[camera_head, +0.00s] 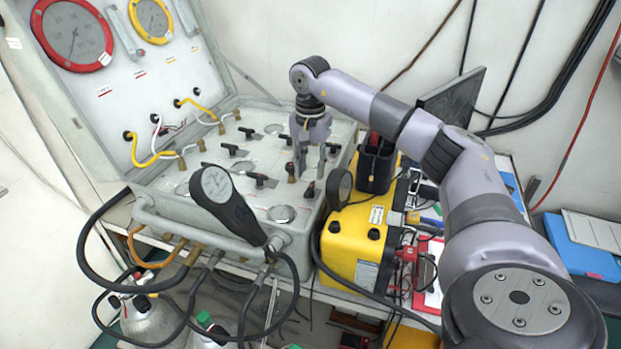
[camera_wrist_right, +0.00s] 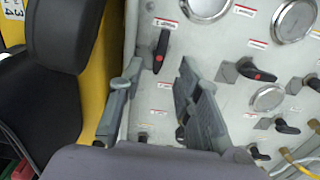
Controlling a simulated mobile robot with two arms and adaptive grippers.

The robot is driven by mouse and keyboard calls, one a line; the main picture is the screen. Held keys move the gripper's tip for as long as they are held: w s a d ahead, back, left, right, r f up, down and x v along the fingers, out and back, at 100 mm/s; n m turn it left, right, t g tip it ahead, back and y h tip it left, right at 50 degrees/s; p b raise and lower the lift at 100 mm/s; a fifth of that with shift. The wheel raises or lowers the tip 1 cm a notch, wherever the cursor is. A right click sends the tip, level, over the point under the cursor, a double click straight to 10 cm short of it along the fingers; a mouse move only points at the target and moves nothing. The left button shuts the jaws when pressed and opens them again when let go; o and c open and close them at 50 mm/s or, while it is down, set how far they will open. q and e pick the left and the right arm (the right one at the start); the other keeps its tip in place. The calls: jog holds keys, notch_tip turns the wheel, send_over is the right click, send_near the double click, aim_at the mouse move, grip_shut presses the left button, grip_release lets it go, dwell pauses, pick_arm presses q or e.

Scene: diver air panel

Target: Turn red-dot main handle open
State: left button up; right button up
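The grey air panel (camera_head: 225,185) lies in an open case with several black lever handles. In the right wrist view, a black handle with a red dot (camera_wrist_right: 162,50) points along the panel, in line with the gap just past my right fingertips. A second black handle with a red dot (camera_wrist_right: 257,74) sits to its right, outside the gap. I cannot tell which of them is the main one. My right gripper (camera_head: 311,170), also in the wrist view (camera_wrist_right: 160,72), is open and empty, pointing down at the panel's right part. My left gripper is not in view.
A black round gauge (camera_head: 225,200) stands up at the panel's front. A yellow case (camera_head: 353,235) with black parts is close on the right. Yellow hoses (camera_head: 150,160) and gauges fill the raised lid at left. Black hoses hang in front.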

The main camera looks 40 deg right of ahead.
aim_at(310, 187)
notch_tip(310, 187, up, 8)
jog(key=shift+f, duration=0.15)
dwell(0.6)
